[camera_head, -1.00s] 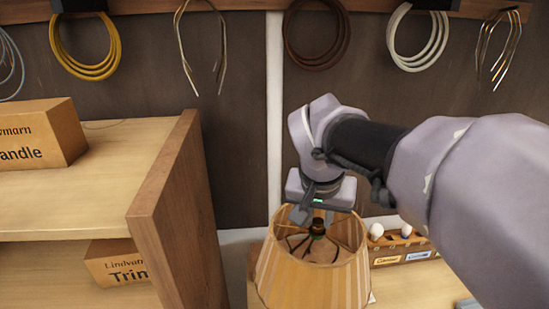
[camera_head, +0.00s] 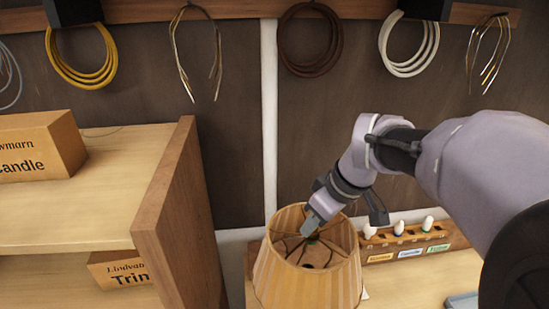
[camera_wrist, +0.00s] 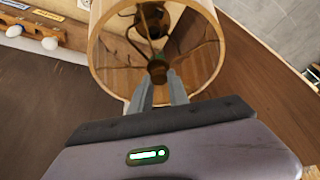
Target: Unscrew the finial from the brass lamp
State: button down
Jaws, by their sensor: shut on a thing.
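The lamp's tan pleated shade (camera_head: 308,284) stands upright at the lower middle of the head view, its open top showing dark spokes. It also shows in the wrist view (camera_wrist: 103,62). My gripper (camera_head: 310,226) reaches down at a tilt into the shade's top opening. The lamp's brass body is hidden by the shade.
A wooden rack (camera_head: 405,238) with white bulbs and labels stands right of the shade. A wooden shelf unit (camera_head: 165,205) with boxes (camera_head: 40,146) stands at left. Coils of cable (camera_head: 310,40) hang on the back wall. Some bench is clear at lower right.

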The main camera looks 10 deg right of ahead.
jog(key=n+g+y+p, duration=0.1)
jog(key=n, duration=0.2)
jog(key=shift+w+r, duration=0.1)
jog(key=shift+r, duration=0.05)
jog(key=shift+f+n, duration=0.2)
jog(key=shift+n, duration=0.3)
jog(key=n+g+p, duration=0.1)
jog(key=n+p, duration=0.1)
jog(key=shift+r+p, duration=0.35)
jog(key=shift+r, duration=0.05)
jog(key=shift+r+n+g+y+p, duration=0.1)
jog(key=shift+n+g+y+p, duration=0.3)
jog(key=shift+n+p, duration=0.55)
jog(key=n+g+p, duration=0.1)
jog(key=n+p, duration=0.1)
jog(key=n, duration=0.1)
jog(key=shift+w+p, duration=0.1)
jog(key=shift+p, duration=0.3)
jog(key=shift+f+n+g, duration=0.3)
jog(key=shift+f+n, duration=0.15)
jog(key=shift+n, duration=0.1)
jog(key=c, duration=1.2)
grip_release()
jog(key=shift+f, duration=0.1)
